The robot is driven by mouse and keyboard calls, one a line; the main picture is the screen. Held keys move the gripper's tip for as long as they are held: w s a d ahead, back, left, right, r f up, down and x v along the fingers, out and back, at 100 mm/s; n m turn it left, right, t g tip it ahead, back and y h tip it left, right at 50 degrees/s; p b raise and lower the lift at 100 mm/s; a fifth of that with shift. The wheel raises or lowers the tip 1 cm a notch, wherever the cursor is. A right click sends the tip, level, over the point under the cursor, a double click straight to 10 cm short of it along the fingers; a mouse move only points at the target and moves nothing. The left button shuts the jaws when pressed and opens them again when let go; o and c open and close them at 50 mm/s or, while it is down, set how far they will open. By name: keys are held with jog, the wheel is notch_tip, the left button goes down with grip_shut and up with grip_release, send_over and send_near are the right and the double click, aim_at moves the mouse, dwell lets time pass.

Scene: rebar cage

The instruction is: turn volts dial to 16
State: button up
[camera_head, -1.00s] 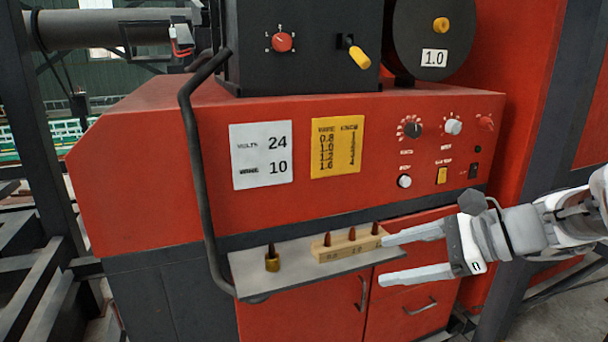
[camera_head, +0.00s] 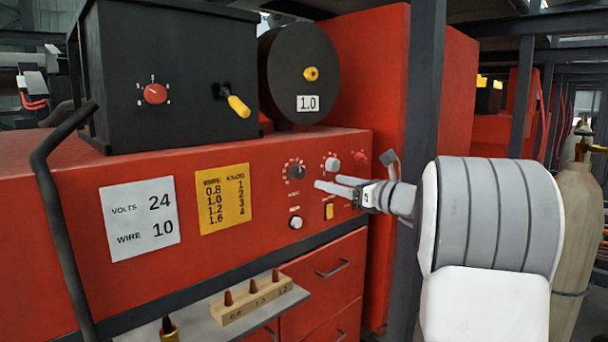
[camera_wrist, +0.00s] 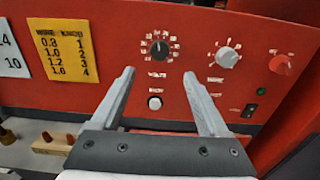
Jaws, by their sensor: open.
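The volts dial is a black knob (camera_head: 296,172) with a ring of white number marks on the red machine panel (camera_head: 262,160). In the wrist view the black knob (camera_wrist: 159,49) sits above a label that seems to read VOLTS, beyond and between my fingertips. My gripper (camera_head: 337,186) is open and empty, its fingers pointing at the panel, a little below and right of the knob in the head view. It also shows in the wrist view (camera_wrist: 158,75). I cannot tell the exact gap to the panel or the number the knob points at.
A white knob (camera_wrist: 228,56) and a red knob (camera_wrist: 281,65) sit right of the black one. A white button (camera_wrist: 155,103) is below it. A white card (camera_head: 140,218) reads VOLTS 24, WIRE 10. A shelf (camera_head: 190,325) with a block of tips juts out below.

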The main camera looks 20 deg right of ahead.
aim_at(301, 175)
jog(key=p+x, duration=0.1)
jog(key=x, duration=0.9)
jog(key=shift+w+a+p, duration=0.15)
jog(key=shift+w+p, duration=0.1)
jog(key=shift+p, duration=0.05)
jog(key=shift+f, duration=0.1)
grip_shut()
